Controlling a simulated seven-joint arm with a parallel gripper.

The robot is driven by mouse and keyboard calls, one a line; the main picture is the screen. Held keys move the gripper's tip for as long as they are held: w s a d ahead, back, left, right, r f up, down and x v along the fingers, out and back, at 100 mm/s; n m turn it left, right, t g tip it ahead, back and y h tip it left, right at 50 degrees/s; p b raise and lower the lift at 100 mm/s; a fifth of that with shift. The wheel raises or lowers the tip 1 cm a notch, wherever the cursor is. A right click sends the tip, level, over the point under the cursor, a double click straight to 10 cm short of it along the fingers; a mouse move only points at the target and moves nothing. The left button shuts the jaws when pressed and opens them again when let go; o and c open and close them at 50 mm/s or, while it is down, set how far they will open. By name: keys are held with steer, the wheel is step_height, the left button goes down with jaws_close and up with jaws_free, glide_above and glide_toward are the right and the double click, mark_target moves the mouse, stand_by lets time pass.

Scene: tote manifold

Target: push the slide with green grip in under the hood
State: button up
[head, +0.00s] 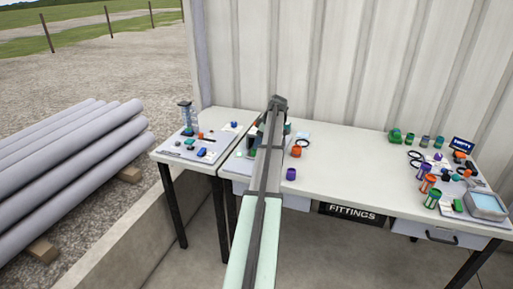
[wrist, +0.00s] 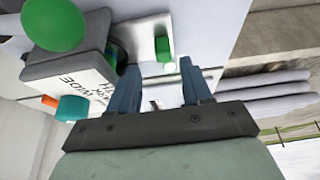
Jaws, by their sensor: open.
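In the wrist view a small upright green grip (wrist: 163,49) stands on a pale, flat slide (wrist: 190,25). A grey box-like body (wrist: 72,68) with a lettered white label lies to its left; it may be the hood, but I cannot tell for sure. How far the slide sits under a hood is not clear. My gripper (wrist: 158,82) is open and empty, its two blue-grey fingers apart and pointing toward the green grip, which shows between and beyond the fingertips. In the head view my arm hides most of this spot.
In the head view an orange part (head: 296,151) and a purple part (head: 291,174) stand right of my arm. The long table (head: 350,165) is clear in its middle.

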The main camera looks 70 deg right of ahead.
steer(key=v, duration=0.8)
steer(key=shift+r, duration=0.3)
